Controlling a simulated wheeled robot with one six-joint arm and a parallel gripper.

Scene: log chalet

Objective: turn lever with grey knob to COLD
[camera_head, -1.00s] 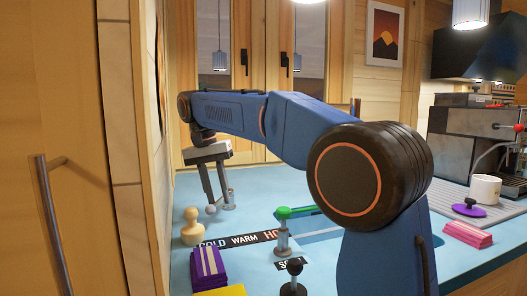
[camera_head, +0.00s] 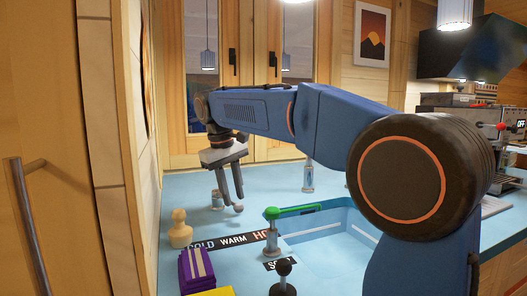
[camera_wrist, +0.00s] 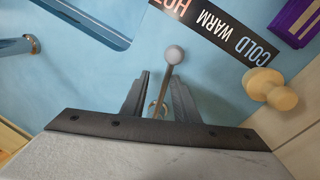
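The lever with the grey knob (camera_wrist: 174,54) lies between my fingers in the wrist view, its thin rod running out from a round base. The knob points toward the HOT side of the label strip (camera_wrist: 212,20), between HOT and WARM in that view. In the head view the knob (camera_head: 238,208) is to the right of its base (camera_head: 217,201), beside my right fingertip. My gripper (camera_wrist: 160,92) is open, its fingers on either side of the rod with a gap visible. Whether a finger touches the rod cannot be told.
A green-knobbed lever (camera_head: 272,213) stands by the sink (camera_head: 335,245), with a black-knobbed one (camera_head: 284,267) nearer. A pale wooden peg-like piece (camera_head: 180,230) and a purple stack (camera_head: 196,267) are at left. A metal post (camera_head: 308,176) stands behind. The counter behind the gripper is clear.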

